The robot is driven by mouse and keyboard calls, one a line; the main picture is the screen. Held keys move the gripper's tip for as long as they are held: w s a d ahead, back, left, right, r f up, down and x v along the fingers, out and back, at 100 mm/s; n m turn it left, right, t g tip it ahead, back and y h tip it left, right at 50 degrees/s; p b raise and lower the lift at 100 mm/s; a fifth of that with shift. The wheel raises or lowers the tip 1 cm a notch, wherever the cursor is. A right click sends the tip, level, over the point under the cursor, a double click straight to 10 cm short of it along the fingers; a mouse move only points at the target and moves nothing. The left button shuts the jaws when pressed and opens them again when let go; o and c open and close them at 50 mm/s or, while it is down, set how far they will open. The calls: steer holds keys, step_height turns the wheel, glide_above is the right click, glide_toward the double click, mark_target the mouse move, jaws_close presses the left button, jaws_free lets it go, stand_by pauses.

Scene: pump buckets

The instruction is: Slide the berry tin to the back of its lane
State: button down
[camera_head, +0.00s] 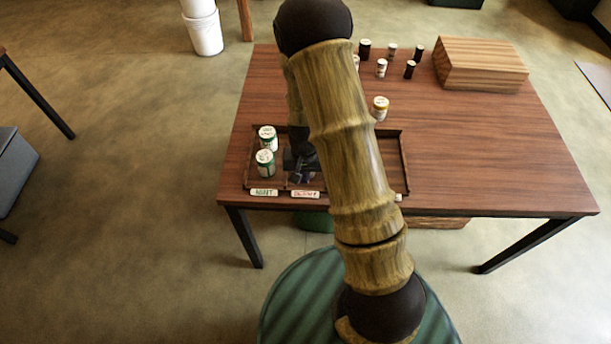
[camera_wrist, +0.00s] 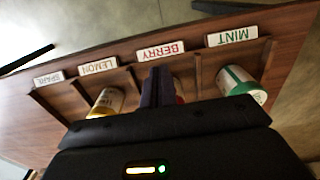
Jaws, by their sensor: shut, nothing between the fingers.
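The berry lane is marked by a BERRY label (camera_wrist: 160,51), which also shows on the tray's front edge in the head view (camera_head: 305,194). My gripper (camera_wrist: 157,80) is shut with nothing between its fingers. It points down into the berry lane, near the front, as the head view (camera_head: 299,178) also shows. A red sliver (camera_wrist: 180,97), likely the berry tin, shows just beside the fingers in the wrist view. The rest of it is hidden behind my gripper, so I cannot tell whether they touch.
Green mint tins (camera_head: 265,163) stand in the left lane. A yellow tin (camera_wrist: 107,102) stands in the lemon lane. Thin dividers separate the lanes. The table's right side is clear.

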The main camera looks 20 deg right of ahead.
step_height(320, 180, down, 7)
steer(key=shift+w+r+p, duration=0.15)
steer(key=shift+r+p, duration=0.05)
steer(key=shift+p, duration=0.45)
steer(key=shift+w+d+r+p, duration=0.1)
steer(key=shift+w+d+p, duration=0.15)
steer(key=shift+w, duration=0.3)
steer(key=shift+w+d+p, duration=0.15)
steer(key=shift+w+p, duration=0.05)
steer(key=shift+w, duration=0.35)
steer(key=shift+w+d, duration=0.25)
steer(key=shift+w, duration=0.4)
